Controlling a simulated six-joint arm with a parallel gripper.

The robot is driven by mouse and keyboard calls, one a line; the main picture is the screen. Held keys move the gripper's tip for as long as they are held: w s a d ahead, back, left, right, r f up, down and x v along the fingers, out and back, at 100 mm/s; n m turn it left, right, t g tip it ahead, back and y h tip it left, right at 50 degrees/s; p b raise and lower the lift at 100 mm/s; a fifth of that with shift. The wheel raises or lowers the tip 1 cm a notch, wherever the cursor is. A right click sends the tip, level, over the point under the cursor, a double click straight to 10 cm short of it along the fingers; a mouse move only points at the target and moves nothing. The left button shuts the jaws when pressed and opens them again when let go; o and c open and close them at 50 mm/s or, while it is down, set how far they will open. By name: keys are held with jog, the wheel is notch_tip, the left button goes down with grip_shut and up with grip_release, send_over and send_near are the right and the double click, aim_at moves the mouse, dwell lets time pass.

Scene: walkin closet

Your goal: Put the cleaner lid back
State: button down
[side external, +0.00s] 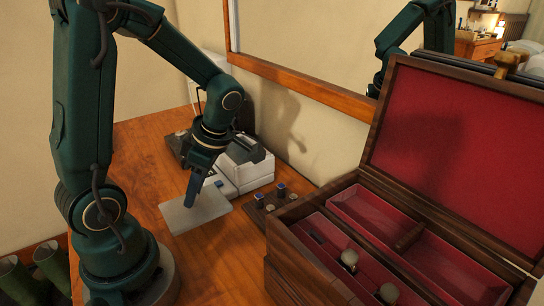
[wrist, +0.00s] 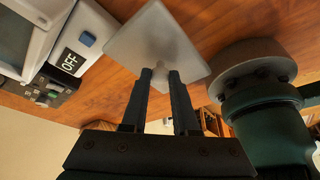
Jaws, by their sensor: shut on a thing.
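The cleaner lid is a flat, pale grey square plate (side external: 180,216) over the wooden table, left of the cleaner; I cannot tell if it touches the table. It also shows in the wrist view (wrist: 150,42). My gripper (side external: 189,203) points down and is shut on the small knob at the lid's middle, as the wrist view (wrist: 162,74) shows. The cleaner is a white and grey box (side external: 249,170) at the back of the table against the wall. In the wrist view the cleaner (wrist: 38,68) has an OFF label and a blue button. The lid is apart from it.
A dark wooden jewelry box (side external: 290,262) with red lining stands open at the right, with watches inside. A small dark tray (side external: 262,203) with small items sits between it and the cleaner. A framed mirror (side external: 310,86) hangs behind. The table's front middle is clear.

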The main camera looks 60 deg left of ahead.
jog(key=shift+f, duration=0.3)
jog(key=shift+f, duration=0.35)
jog(key=c, duration=0.7)
grip_release()
